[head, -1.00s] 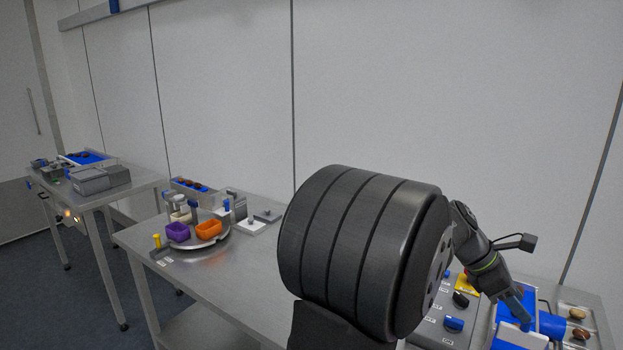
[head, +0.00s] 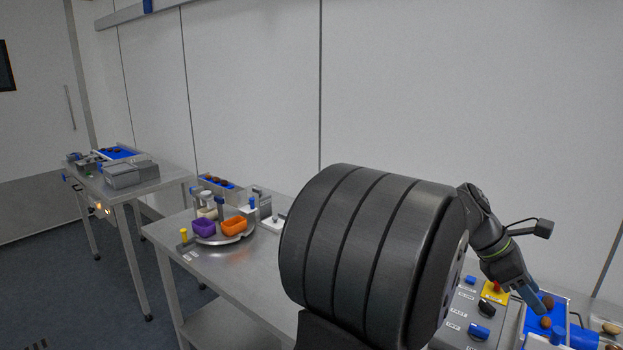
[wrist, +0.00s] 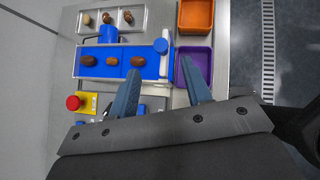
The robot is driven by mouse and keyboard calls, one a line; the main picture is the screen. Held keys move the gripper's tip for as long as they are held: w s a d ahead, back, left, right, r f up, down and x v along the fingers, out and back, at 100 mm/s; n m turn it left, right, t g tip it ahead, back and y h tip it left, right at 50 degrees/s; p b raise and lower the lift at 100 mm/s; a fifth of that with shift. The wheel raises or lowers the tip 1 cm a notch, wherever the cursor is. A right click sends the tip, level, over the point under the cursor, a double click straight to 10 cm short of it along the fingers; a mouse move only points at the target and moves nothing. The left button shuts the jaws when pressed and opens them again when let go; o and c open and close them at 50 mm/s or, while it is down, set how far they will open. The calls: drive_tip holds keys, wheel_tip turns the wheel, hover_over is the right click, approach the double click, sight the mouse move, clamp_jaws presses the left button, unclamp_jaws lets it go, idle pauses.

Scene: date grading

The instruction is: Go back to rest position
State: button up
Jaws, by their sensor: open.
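My gripper (wrist: 160,66) is open and empty, its two blue fingers spread wide in the wrist view. In the head view my gripper (head: 533,302) points down over the blue belt (head: 534,326) at the right. Brown dates lie on that belt, among them one (head: 546,322) close to the fingers. The wrist view shows the belt (wrist: 99,69) with several dates in a row, such as a reddish one (wrist: 138,61), beyond the left finger. No date is between the fingers. My dark arm link hides much of the bench in the head view.
A red button (wrist: 73,102) on a yellow base is left of the fingers. An orange bin (wrist: 196,31) and a purple bin (wrist: 208,64) lie ahead right. A sorted-date tray (wrist: 141,19) is beyond the belt. A turntable (head: 215,240) with bins stands on the bench farther left.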

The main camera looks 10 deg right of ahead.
sight(561, 331)
drive_tip(key=x, duration=1)
drive_tip(key=shift+s+d+f, duration=0.15)
drive_tip(key=shift+s+f, duration=0.05)
drive_tip(key=f, duration=0.4)
drive_tip(key=shift+w+a+f, duration=0.15)
drive_tip(key=shift+a+f, duration=0.05)
drive_tip(key=shift+f, duration=0.2)
drive_tip(key=v, duration=1.7)
drive_tip(key=w+d+f+m+t+y, duration=0.1)
drive_tip(key=w+d+f+m+y, duration=0.1)
drive_tip(key=w+d+f+m, duration=0.1)
drive_tip(key=w+d+f+m+t+y, duration=0.1)
drive_tip(key=w+d+f+m+y, duration=0.1)
drive_tip(key=w+d+f+m, duration=0.1)
drive_tip(key=w+d+f+m+y, duration=0.2)
drive_tip(key=w+d+f+m, duration=0.2)
drive_tip(key=w+f, duration=0.2)
wheel_tip(561, 331, down, 2)
drive_tip(key=shift+w+f+m+t, duration=0.1)
drive_tip(key=shift+w+m+t, duration=0.05)
drive_tip(key=shift+m+t, duration=0.25)
drive_tip(key=shift+a, duration=0.1)
drive_tip(key=s+a+r+n+g+h, duration=0.2)
drive_tip(key=s+a+r+n+h, duration=0.2)
drive_tip(key=s+a+r+n, duration=0.3)
wheel_tip(561, 331, up, 4)
drive_tip(key=shift+s+a+r+n, duration=0.15)
drive_tip(key=shift+s+n, duration=0.25)
drive_tip(key=shift+s, duration=0.45)
